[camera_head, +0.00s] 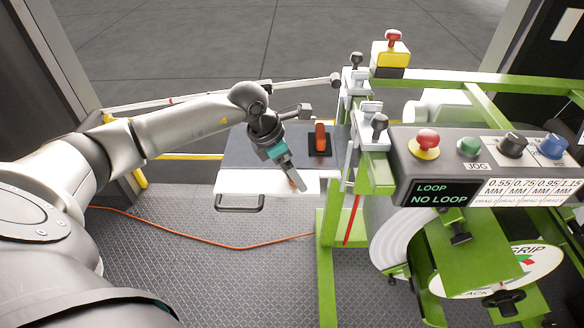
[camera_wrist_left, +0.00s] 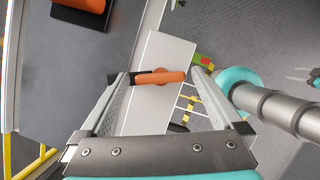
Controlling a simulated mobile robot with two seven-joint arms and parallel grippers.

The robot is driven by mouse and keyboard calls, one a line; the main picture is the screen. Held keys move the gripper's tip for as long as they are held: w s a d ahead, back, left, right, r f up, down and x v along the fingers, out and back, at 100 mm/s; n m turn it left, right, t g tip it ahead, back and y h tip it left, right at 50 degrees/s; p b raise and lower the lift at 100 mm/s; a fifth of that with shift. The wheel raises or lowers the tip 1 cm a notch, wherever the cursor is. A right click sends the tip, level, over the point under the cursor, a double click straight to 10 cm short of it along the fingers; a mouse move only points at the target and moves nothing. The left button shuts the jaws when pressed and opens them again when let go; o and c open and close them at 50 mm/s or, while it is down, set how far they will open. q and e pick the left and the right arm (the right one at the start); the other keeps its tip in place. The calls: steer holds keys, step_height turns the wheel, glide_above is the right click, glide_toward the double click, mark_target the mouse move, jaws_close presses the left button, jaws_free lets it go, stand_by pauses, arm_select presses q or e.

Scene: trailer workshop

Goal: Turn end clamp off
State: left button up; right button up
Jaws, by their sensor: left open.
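My left gripper (camera_head: 297,182) points down over the white panel at the front of the grey bench. In the left wrist view its two fingers (camera_wrist_left: 158,72) are spread apart. A small orange handle (camera_wrist_left: 165,77) with a dark end lies across the gap between the fingertips, above the white panel (camera_wrist_left: 155,55); I cannot tell if they touch it. In the head view the gripper mostly hides this handle. A second orange handle on a black block (camera_head: 320,138) stands on the bench behind; it also shows in the left wrist view (camera_wrist_left: 88,5). Which handle is the end clamp is not labelled.
A green machine frame (camera_head: 327,250) with a control box (camera_head: 400,165) reading "NO LOOP" stands right of the gripper. A metal rod (camera_head: 220,95) runs behind my arm. An orange cable (camera_head: 200,237) lies on the open patterned floor.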

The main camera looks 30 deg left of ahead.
arm_select(q)
steer(key=shift+c, duration=0.2)
steer(key=c, duration=1.2)
steer(key=shift+n, duration=0.4)
steer(key=shift+d+n+y, duration=0.1)
steer(key=shift+n+y, duration=0.4)
steer(key=shift+n, duration=0.4)
steer(key=n+y, duration=0.1)
steer(key=n, duration=0.1)
steer(key=shift+d+n+t, duration=0.1)
steer(key=shift+n+t, duration=0.2)
steer(key=n, duration=0.2)
steer(key=n+y+b, duration=0.1)
steer(key=n, duration=0.1)
steer(key=shift+d+n+y, duration=0.1)
steer(key=shift+n+y, duration=0.2)
steer(key=shift+n+y+b, duration=0.65)
steer(key=shift+n+y, duration=0.05)
steer(key=shift+n, duration=1.1)
